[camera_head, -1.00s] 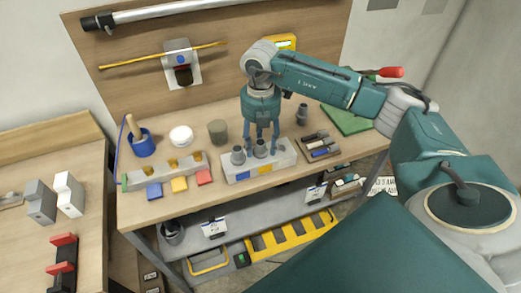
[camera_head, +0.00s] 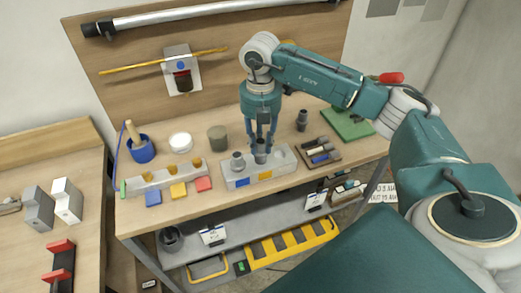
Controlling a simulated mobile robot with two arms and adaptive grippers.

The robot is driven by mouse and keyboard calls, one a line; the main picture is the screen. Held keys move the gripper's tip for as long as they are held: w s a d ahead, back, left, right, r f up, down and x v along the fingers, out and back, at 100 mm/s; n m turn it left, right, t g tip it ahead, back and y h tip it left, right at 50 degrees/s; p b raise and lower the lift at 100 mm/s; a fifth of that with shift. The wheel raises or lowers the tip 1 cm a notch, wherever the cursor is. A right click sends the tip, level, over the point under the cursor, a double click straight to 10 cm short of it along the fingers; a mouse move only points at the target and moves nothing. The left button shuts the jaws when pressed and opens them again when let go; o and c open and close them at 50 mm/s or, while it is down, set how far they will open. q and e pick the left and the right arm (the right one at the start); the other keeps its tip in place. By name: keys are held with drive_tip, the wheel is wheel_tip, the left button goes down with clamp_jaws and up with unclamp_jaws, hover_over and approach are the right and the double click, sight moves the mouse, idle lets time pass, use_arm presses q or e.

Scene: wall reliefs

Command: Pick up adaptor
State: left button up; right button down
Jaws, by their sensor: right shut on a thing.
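Grey stepped adaptors stand on the workbench. One adaptor (camera_head: 260,151) is between the fingers of my right gripper (camera_head: 262,140), which points straight down and is shut on it. This adaptor is upright at the grey holder block (camera_head: 284,164) with blue and yellow labels; I cannot tell whether its base is still seated. A second adaptor (camera_head: 238,162) stands in the same block just to the left. A third adaptor (camera_head: 302,120) stands on the bench behind, to the right of the gripper. My left gripper is not in view.
A grey rack (camera_head: 160,180) with coloured blocks in front is to the left. A blue cup (camera_head: 142,150), a white round item (camera_head: 181,142) and a grey-green cylinder (camera_head: 217,138) stand behind it. A tool tray (camera_head: 319,151) and green mat (camera_head: 346,122) lie to the right.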

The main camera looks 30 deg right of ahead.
wheel_tip(320, 180, up, 9)
drive_tip(key=shift+w+r+b, duration=0.1)
drive_tip(key=shift+b, duration=0.95)
wheel_tip(320, 180, up, 12)
drive_tip(key=p, duration=0.6)
drive_tip(key=shift+r, duration=0.25)
